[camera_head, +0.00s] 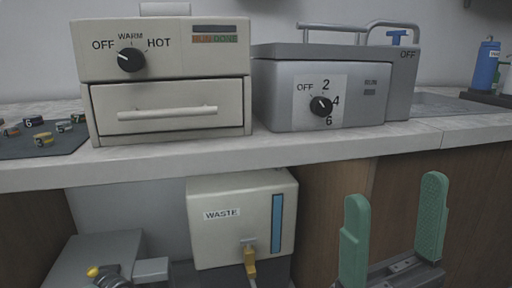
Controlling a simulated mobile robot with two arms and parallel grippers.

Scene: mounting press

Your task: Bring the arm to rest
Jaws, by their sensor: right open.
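My right gripper (394,238) is in the lower right of the head view. Its two green fingers stand upright and wide apart, with nothing between them. It is in front of the wooden cabinet below the counter edge and appears apart from everything around it. My left gripper is not in view.
The counter (300,148) carries a beige machine (165,65) with a dial and closed drawer, and a grey machine (330,95) with a dial. A dark mat (40,142) holds several small labelled pieces. Below stands a waste box (235,222). Blue bottle (484,68) at right.

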